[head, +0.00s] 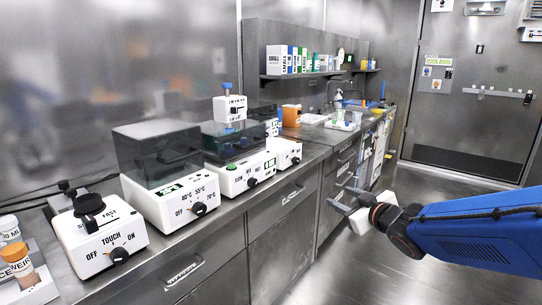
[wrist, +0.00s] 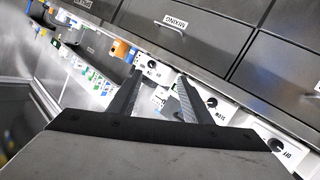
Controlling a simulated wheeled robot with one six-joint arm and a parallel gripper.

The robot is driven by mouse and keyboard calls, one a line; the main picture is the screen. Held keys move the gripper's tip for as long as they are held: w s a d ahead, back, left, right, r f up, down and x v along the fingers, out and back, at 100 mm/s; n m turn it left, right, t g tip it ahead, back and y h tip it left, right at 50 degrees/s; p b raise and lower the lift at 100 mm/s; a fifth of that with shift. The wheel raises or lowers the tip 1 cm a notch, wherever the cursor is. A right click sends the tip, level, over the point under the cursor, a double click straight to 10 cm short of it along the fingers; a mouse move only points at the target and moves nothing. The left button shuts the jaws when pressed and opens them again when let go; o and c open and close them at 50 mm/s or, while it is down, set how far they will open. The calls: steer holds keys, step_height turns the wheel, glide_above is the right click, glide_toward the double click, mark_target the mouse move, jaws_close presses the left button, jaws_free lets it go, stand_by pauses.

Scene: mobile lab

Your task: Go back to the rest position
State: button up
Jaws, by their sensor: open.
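My gripper (head: 343,199) is in front of the drawers of the lab bench (head: 225,208), at the right of the middle in the head view. Its two fingers stand apart with nothing between them. It also shows in the wrist view (wrist: 159,78), with the fingers pointing toward the bench and the devices on it, seen tilted. The gripper appears apart from the bench; the exact gap cannot be told. My blue arm reaches in from the right edge of the head view.
White devices with knobs line the bench: a mixer (head: 98,236), a dark-lidded heater (head: 172,205) and a similar unit (head: 240,172). A shelf (head: 305,74) holds boxes. Free floor (head: 420,190) lies right of the bench, before a door (head: 470,130).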

steer(key=s+d+f+m+g+h, duration=0.1)
steer(key=s+d+m+h, duration=0.35)
steer(key=d, duration=0.25)
steer(key=s+f+m+g, duration=0.1)
steer(key=s+f+g, duration=0.2)
steer(key=s, duration=1)
steer(key=s+f+m+g, duration=0.2)
steer(key=s+f+g, duration=0.2)
steer(key=s, duration=0.9)
steer(key=shift+f+g, duration=0.15)
steer(key=shift+g, duration=0.65)
steer(key=shift+d+m+h, duration=0.15)
steer(key=shift+m+h, duration=0.1)
steer(key=shift+c, duration=0.7)
